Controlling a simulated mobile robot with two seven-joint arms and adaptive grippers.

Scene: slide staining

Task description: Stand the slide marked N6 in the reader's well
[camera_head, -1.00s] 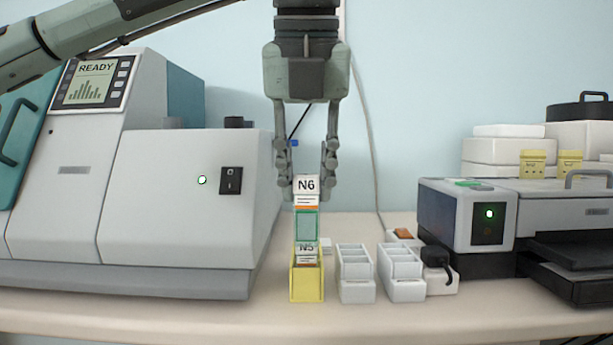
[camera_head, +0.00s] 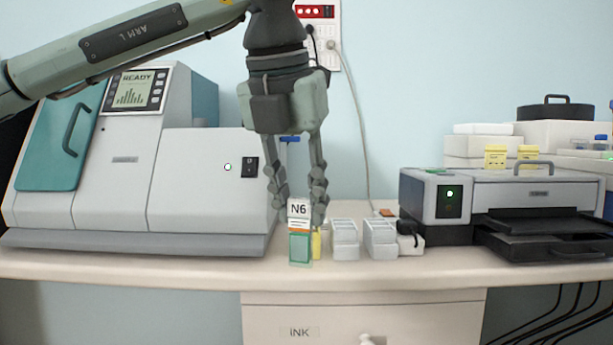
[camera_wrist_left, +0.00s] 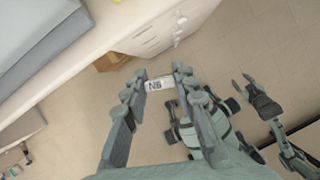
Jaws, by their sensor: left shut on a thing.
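My left gripper (camera_head: 297,210) is shut on the slide marked N6 (camera_head: 300,247) and holds it upright by its white top. The slide's lower part is teal-green, with an orange band under the label. It hangs in front of the yellow holder (camera_head: 316,245), which it mostly hides. In the left wrist view the N6 label (camera_wrist_left: 155,85) shows between the fingertips. My right gripper (camera_wrist_left: 243,81) shows small there, empty, its fingers apart. The large grey machine (camera_head: 205,185) with a READY screen stands left. I cannot make out a well on it.
Two white slotted blocks (camera_head: 345,240) (camera_head: 380,239) stand right of the yellow holder. A printer-like device (camera_head: 535,192) with a green light stands further right. The bench (camera_head: 440,268) front edge is clear. A drawer marked INK (camera_head: 365,318) is below.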

